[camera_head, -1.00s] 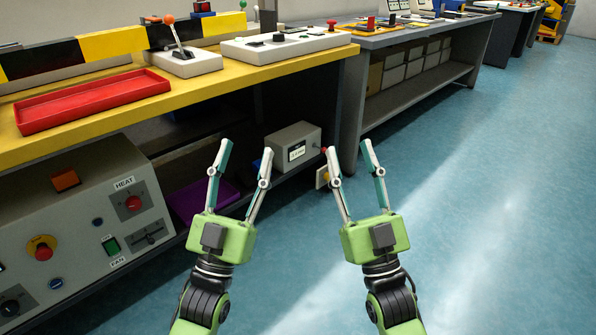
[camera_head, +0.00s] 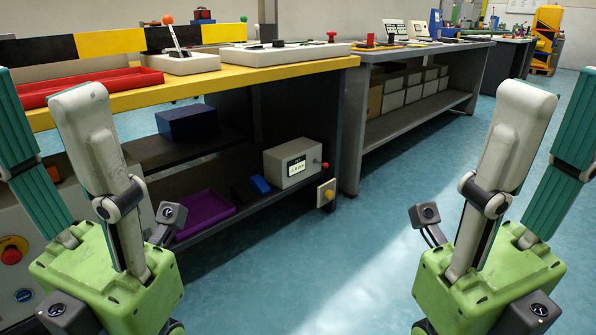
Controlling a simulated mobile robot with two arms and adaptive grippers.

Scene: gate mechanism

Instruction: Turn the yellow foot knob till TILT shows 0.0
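A small yellow knob (camera_head: 329,194) sits on a pale plate at the lower right front of a grey box (camera_head: 291,162) on the bench's lower shelf. The box has a small display (camera_head: 297,166) on its front; its figures are too small to read. A red knob (camera_head: 324,165) sticks out from its right side. My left gripper (camera_head: 45,95) is open and empty at the left edge, close to the camera. My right gripper (camera_head: 557,95) is open and empty at the right edge. Both are well apart from the knobs.
The yellow bench top (camera_head: 225,75) overhangs the lower shelf (camera_head: 250,202). A purple tray (camera_head: 203,213), a small blue item (camera_head: 260,185) and a blue box (camera_head: 187,122) are left of the grey box. The blue floor (camera_head: 400,200) in front is clear.

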